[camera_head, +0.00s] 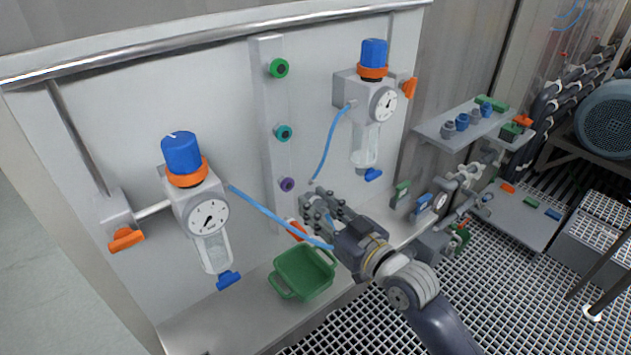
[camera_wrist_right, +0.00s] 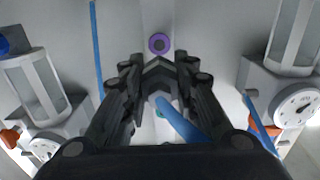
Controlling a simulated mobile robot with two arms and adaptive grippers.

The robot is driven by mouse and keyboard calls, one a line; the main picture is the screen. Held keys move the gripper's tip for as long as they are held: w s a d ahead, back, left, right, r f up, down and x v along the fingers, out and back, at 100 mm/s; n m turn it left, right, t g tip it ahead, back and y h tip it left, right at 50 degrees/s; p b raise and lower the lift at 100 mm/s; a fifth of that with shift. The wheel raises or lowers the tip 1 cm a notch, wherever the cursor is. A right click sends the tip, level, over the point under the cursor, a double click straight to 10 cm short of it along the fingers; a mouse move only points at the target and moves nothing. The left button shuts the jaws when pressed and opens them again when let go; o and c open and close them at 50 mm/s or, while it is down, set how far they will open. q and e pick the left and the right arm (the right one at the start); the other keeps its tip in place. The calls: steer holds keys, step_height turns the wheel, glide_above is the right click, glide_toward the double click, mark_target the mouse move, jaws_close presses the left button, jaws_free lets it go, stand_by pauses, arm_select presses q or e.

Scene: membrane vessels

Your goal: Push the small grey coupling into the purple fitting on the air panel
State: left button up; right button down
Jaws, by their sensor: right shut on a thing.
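The purple fitting (camera_head: 287,184) is the lowest port on the pale strip of the air panel (camera_head: 225,105). It also shows in the right wrist view (camera_wrist_right: 159,43), just beyond my fingertips. My right gripper (camera_head: 313,198) is in front of the panel, a little below and to the right of the fitting, apart from it. In the wrist view my right gripper (camera_wrist_right: 158,66) is shut on the small grey coupling (camera_wrist_right: 153,100), mostly hidden between the dark fingers. A blue hose (camera_wrist_right: 182,122) runs back from it. My left gripper is not in view.
A green (camera_head: 278,68) and a teal port (camera_head: 283,132) sit above the fitting. Blue-capped regulators (camera_head: 181,152) (camera_head: 374,53) flank the strip, each with a blue hose. A green bin (camera_head: 302,272) stands on the ledge below my gripper. The space before the fitting looks clear.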

mark_target(289, 186)
steer(key=shift+s+f, duration=0.1)
steer(key=shift+f, duration=0.55)
steer(key=shift+r, duration=0.1)
steer(key=b+x, duration=0.2)
steer(key=x, duration=0.3)
steer(key=shift+w+a, duration=0.2)
steer(key=shift+w, duration=0.15)
steer(key=shift+p, duration=0.65)
stand_by(1.7)
steer(key=shift+w+a, duration=0.35)
steer(key=shift+w, duration=0.15)
stand_by(0.5)
steer(key=c, duration=1.2)
jaws_free()
